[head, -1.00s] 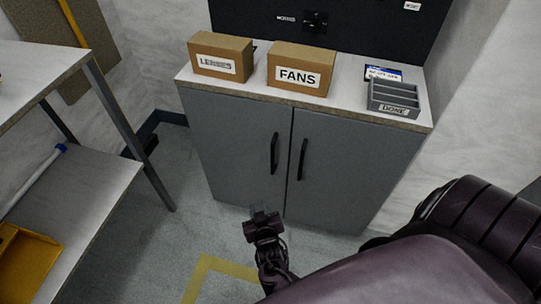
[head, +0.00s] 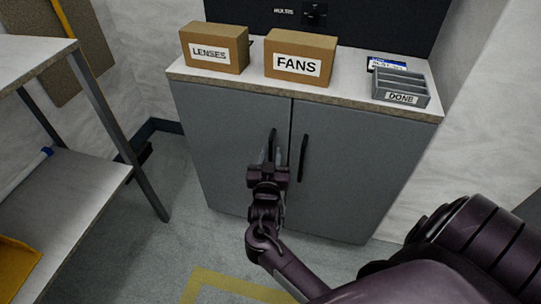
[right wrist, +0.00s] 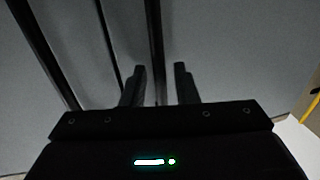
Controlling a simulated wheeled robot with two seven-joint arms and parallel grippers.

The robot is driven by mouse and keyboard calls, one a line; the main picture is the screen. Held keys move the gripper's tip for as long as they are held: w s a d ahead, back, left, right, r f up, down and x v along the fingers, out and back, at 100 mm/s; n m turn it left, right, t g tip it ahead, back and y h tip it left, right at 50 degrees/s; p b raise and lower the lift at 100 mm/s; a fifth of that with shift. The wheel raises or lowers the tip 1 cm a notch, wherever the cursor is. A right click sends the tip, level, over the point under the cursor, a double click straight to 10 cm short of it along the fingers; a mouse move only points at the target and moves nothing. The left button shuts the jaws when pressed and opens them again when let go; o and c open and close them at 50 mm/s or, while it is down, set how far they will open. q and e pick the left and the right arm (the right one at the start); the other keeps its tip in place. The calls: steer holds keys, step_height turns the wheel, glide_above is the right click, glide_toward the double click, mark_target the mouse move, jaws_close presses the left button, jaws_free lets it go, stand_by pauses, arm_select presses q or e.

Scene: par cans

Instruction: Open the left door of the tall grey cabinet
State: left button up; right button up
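The grey cabinet (head: 350,165) stands ahead with both doors shut. Its left door (head: 220,140) has a black vertical bar handle (head: 272,143) near the middle gap. My right gripper (head: 268,160) is in front of this handle, fingers pointing at the door. In the right wrist view, a dark bar (right wrist: 155,50), which looks like the left door's handle, runs between the open fingers (right wrist: 159,85). Space shows on both sides of it, and I see no clear contact. The right door's handle (head: 303,157) is close to the right. My left gripper is out of view.
On the cabinet top stand a LENSES box (head: 215,48), a FANS box (head: 300,54) and a grey DONE tray (head: 401,90). A shelved table (head: 70,190) is at the left. Clear floor with yellow tape (head: 235,285) lies in front.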

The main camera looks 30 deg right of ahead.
steer(key=shift+w+d, duration=0.2)
steer(key=shift+w, duration=0.05)
jaws_close()
